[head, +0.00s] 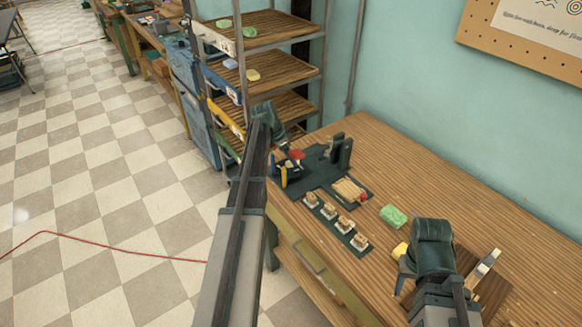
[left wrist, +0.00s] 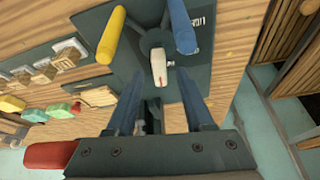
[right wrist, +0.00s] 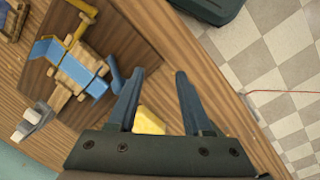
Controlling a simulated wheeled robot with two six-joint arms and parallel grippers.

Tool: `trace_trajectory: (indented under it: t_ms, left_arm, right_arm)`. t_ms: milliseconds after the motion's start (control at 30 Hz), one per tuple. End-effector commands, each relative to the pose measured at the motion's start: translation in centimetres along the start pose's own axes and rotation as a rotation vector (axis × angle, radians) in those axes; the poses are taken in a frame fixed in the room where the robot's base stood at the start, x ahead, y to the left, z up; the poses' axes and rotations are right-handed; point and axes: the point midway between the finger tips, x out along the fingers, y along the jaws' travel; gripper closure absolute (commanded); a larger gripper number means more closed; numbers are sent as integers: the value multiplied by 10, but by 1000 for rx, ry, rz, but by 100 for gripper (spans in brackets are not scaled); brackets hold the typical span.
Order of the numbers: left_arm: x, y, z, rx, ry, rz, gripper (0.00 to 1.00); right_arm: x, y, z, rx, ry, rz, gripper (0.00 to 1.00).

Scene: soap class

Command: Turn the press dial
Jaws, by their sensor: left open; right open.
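The press is a dark unit (head: 318,172) at the far left of the wooden bench. In the left wrist view its dial (left wrist: 158,68) shows as a cream pointer with a small red mark on a dark plate. A yellow handle (left wrist: 112,32) and a blue handle (left wrist: 180,25) stand either side of it. My left gripper (left wrist: 160,80) is open over the plate, its fingers either side of the dial's near end; I cannot tell if they touch. My left arm partly hides the press in the head view. My right gripper (right wrist: 158,85) is open and empty over the bench.
Several stamped soaps (head: 335,218) stand in a row at the bench's front edge. A green soap (head: 393,216) lies on the bench. A yellow block (right wrist: 151,120) and a blue-and-wood tool (right wrist: 75,72) lie near my right gripper. A shelf rack (head: 268,75) stands behind the left end.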

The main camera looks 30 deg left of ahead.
Motion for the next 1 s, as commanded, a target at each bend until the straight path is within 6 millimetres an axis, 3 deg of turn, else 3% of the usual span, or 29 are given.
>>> trace_trajectory:
  t_ms: [100, 433, 733, 1000]
  left_arm:
    - [15, 0, 1, 0, 0, 0, 48]
    - [15, 0, 0, 0, 0, 0, 48]
    - [15, 0, 0, 0, 0, 0, 100]
    - [15, 0, 0, 0, 0, 0, 100]
  right_arm:
    - [14, -1, -1, 0, 0, 0, 50]
    - [14, -1, -1, 0, 0, 0, 50]
    - [14, -1, -1, 0, 0, 0, 50]
    - [14, -1, -1, 0, 0, 0, 50]
